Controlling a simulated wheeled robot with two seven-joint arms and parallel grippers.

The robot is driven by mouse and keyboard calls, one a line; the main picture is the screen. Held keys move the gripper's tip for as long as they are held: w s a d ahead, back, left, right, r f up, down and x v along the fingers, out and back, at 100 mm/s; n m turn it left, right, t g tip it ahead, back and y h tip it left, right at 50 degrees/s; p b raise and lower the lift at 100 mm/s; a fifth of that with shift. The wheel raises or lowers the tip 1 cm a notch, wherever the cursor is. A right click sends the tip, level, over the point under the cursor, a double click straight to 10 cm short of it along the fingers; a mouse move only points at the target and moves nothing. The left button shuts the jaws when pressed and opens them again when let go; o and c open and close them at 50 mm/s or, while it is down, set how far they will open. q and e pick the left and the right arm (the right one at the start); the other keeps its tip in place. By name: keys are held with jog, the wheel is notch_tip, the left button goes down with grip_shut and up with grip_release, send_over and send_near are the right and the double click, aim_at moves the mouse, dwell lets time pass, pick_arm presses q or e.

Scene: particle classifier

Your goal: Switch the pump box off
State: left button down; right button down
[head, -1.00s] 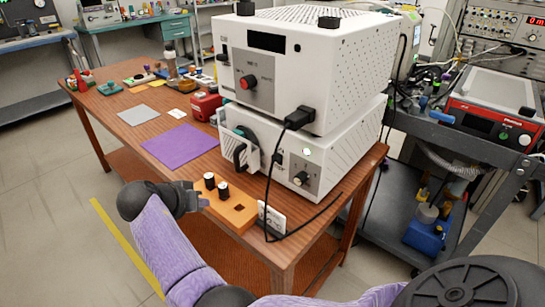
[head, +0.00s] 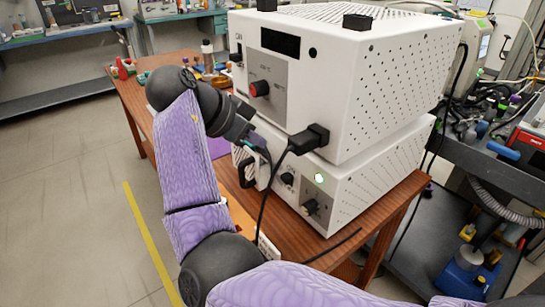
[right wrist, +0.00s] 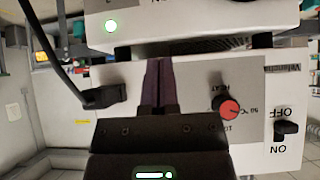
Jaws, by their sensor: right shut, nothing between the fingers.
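The light also shows in the right wrist view (right wrist: 110,26), which looks upside down. The upper box (head: 390,85) has a red knob (head: 260,88) and an ON/OFF switch (right wrist: 287,128). My right gripper (head: 262,150) is shut and empty, in front of the boxes near the gap between them. It partly hides the lower box's left front. My left gripper is out of view.
A black plug (head: 309,138) with a hanging cable sits in the upper box, close beside my right gripper. My arm covers much of an orange block (head: 240,215) at the table's front. A grey cart (head: 480,170) stands at the right.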

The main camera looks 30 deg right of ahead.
jog(key=b, duration=0.4)
send_over(291, 174)
jog(key=a, duration=0.3)
jog(key=f, duration=0.7)
jog(key=shift+s+d, duration=0.1)
jog(key=shift+s, duration=0.1)
notch_tip(291, 174, down, 4)
jog(key=shift+r+b, duration=0.25)
jog(key=shift+b, duration=0.55)
